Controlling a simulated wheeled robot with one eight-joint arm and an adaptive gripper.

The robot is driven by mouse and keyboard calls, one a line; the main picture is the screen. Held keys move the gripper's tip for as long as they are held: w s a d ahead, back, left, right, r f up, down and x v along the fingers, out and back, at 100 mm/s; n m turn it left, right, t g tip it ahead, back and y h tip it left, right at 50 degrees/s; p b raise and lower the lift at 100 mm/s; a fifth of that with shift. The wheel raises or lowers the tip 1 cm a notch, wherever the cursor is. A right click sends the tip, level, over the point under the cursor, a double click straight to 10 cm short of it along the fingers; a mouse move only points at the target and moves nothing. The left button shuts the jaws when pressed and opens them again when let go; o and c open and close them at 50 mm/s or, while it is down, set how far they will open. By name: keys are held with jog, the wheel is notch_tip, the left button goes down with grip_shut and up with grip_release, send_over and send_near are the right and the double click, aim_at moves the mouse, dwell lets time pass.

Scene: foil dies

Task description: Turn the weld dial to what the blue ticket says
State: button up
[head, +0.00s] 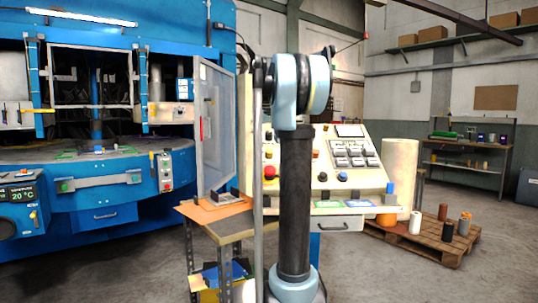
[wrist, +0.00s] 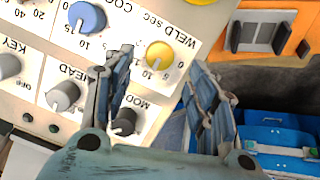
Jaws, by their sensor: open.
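The weld dial (wrist: 158,54) is a yellow knob on a cream panel, beside upside-down "WELD SEC" lettering in the wrist view. Its exact setting is too small to read surely. My gripper (wrist: 160,62) is open and empty, its two blue-grey fingers apart. The dial appears between the fingertips in the picture; I cannot tell whether they touch it. In the head view my gripper is not clearly visible. A blue ticket (head: 359,203) lies on the console's front ledge, right of a green ticket (head: 328,204). Its writing is too small to read.
A blue knob (wrist: 86,17), a grey head knob (wrist: 63,96) and a black knob (wrist: 124,122) sit close around the dial. The console (head: 372,182) also carries a red button (head: 269,172). A blue machine (head: 110,205) stands left; a pallet (head: 432,240) stands right.

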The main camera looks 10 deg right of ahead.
aim_at(269, 150)
jog(key=x, duration=0.7)
jog(key=c, duration=1)
jog(key=shift+d, duration=0.15)
jog(key=shift+c, duration=0.2)
